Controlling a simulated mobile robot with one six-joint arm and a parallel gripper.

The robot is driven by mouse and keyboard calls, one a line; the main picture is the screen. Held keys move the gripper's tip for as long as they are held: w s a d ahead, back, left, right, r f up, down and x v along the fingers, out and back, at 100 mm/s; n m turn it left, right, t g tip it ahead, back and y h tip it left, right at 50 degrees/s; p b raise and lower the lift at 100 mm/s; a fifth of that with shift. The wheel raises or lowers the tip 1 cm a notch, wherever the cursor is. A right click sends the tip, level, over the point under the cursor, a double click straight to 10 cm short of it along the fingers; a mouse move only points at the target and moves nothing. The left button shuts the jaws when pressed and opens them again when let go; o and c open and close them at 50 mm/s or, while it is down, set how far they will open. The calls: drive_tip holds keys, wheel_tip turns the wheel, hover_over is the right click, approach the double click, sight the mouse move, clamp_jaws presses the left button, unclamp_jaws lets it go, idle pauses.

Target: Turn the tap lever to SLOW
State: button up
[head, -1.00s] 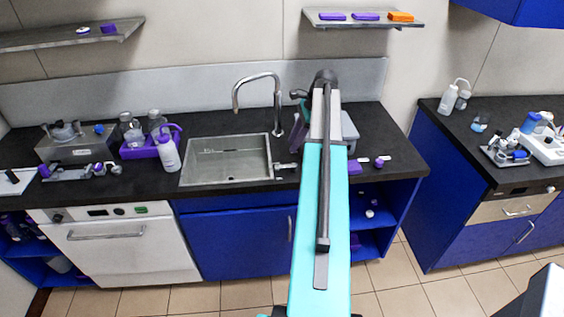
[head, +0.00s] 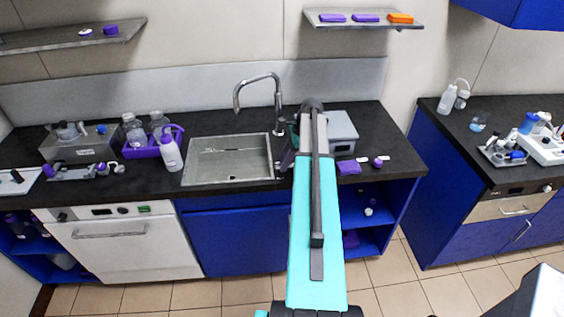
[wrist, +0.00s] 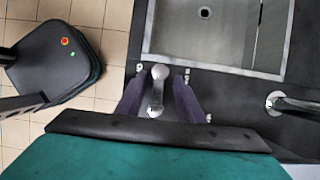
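The tap lever (wrist: 158,88) is a short grey metal bar with rounded ends, beside the sink (wrist: 210,62) in the wrist view. My gripper (wrist: 159,80) is open, with one dark purple finger on each side of the lever. A narrow dark gap seems to show on both sides, so I see no firm contact. In the head view my gripper (head: 287,158) is low at the sink's right edge, and my arm and gripper largely hide the lever. Small pale marks lie around the lever, too small to read.
The curved metal faucet (head: 278,105) stands behind the sink, close to my gripper; its base (wrist: 275,101) shows at right in the wrist view. A grey box (head: 342,130) and purple items (head: 349,167) are right of my arm. A purple-capped bottle (head: 171,153) stands left of the sink.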

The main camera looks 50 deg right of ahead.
drive_tip(key=shift+f, duration=0.2)
drive_tip(key=shift+c, duration=0.2)
clamp_jaws()
